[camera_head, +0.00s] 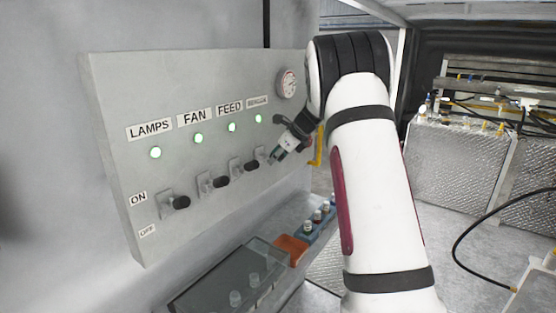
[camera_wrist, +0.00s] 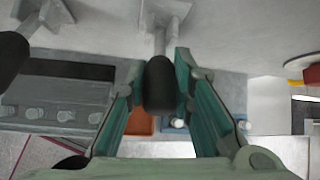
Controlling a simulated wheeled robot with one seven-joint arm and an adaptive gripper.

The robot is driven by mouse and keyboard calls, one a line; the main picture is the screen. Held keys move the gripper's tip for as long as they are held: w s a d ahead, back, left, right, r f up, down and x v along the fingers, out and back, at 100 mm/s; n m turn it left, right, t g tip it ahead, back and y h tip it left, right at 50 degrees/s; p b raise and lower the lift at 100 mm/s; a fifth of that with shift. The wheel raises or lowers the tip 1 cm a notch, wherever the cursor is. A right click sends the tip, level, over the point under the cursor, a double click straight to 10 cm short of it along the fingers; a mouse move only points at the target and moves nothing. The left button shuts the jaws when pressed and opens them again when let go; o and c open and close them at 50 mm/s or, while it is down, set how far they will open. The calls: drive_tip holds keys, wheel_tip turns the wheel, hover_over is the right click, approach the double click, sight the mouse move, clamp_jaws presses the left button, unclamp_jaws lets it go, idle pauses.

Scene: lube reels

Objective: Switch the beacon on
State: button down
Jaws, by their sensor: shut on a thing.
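The grey panel (camera_head: 110,90) carries a row of levers with black knobs, under the labels LAMPS, FAN, FEED and a rightmost, blurred label (camera_head: 257,102) that appears to read BEACON. The green light (camera_head: 258,119) under that label is lit. My gripper (camera_head: 276,156) is at the rightmost lever (camera_head: 260,154), whose knob it largely hides in the head view. In the wrist view, the black knob (camera_wrist: 159,84) is between my gripper's fingers (camera_wrist: 155,105), and they are shut on it. The lever's exact angle is hard to tell.
The feed lever (camera_head: 237,168) is close on the left; its knob seems to show in the wrist view (camera_wrist: 10,58). A gauge (camera_head: 287,83) sits above right. Below are a dark clear-lidded box (camera_head: 225,280), an orange block (camera_head: 291,248) and a blue holder (camera_head: 310,234).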

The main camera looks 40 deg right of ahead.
drive_tip(key=shift+w+r+g+h+b, duration=0.3)
drive_tip(key=shift+r+g+h+b, duration=0.15)
drive_tip(key=shift+g+b, duration=0.4)
drive_tip(key=shift+r, duration=0.1)
drive_tip(key=c, duration=1.4)
unclamp_jaws()
drive_tip(key=shift+a, duration=0.1)
drive_tip(key=shift+o, duration=0.2)
drive_tip(key=shift+r, duration=0.1)
drive_tip(key=v, duration=1.1)
drive_tip(key=shift+r, duration=0.4)
drive_tip(key=shift+s, duration=0.1)
